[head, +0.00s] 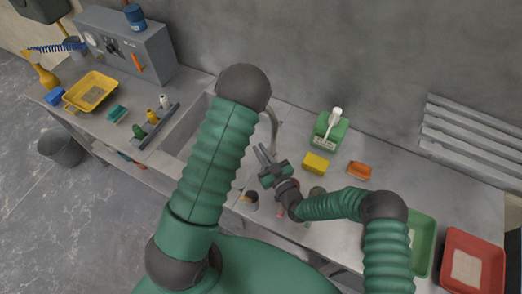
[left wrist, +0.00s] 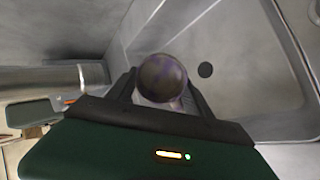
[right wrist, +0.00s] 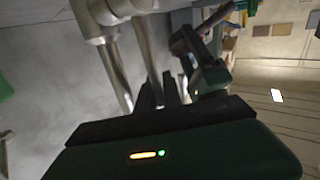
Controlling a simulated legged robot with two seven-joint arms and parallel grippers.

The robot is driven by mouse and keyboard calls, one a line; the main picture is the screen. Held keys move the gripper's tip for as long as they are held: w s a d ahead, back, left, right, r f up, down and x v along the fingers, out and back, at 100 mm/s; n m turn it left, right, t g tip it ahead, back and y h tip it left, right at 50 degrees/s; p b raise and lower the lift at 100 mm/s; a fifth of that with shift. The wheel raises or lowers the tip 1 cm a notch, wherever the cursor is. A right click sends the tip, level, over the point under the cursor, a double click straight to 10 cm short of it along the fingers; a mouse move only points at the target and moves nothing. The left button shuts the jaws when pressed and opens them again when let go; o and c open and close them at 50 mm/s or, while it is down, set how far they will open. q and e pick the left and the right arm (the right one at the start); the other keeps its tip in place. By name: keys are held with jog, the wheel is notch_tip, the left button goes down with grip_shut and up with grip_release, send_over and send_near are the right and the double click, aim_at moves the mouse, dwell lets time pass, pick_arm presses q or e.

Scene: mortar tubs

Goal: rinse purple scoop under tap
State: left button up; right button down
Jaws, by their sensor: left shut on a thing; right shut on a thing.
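My left gripper (left wrist: 163,95) is shut on the purple scoop (left wrist: 163,78), whose rounded, brownish-purple end shows between the fingers. It is over the grey sink (left wrist: 240,60), with the dark drain beside it in the left wrist view. In the head view my left arm hides this gripper and the scoop. My right gripper (head: 264,155) is beside the tap (head: 273,118). In the right wrist view the metal tap (right wrist: 118,70) is close, and a thin metal lever (right wrist: 147,50) runs down between the shut fingers. I cannot tell whether water runs.
A yellow sponge (head: 315,163), an orange block (head: 360,170) and a green box with a white-handled brush (head: 330,132) stand right of the tap. Green (head: 424,240) and red (head: 473,262) trays lie at the far right. A yellow tray (head: 91,91) and small bottles stand left.

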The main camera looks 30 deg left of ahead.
jog(key=shift+a+f+n+h, duration=0.15)
jog(key=shift+a+n+h, duration=0.25)
jog(key=shift+a+h, duration=0.25)
jog(key=c, duration=1.5)
grip_release()
jog(key=shift+a+f, duration=0.1)
jog(key=v, duration=1.2)
jog(key=shift+w, duration=0.15)
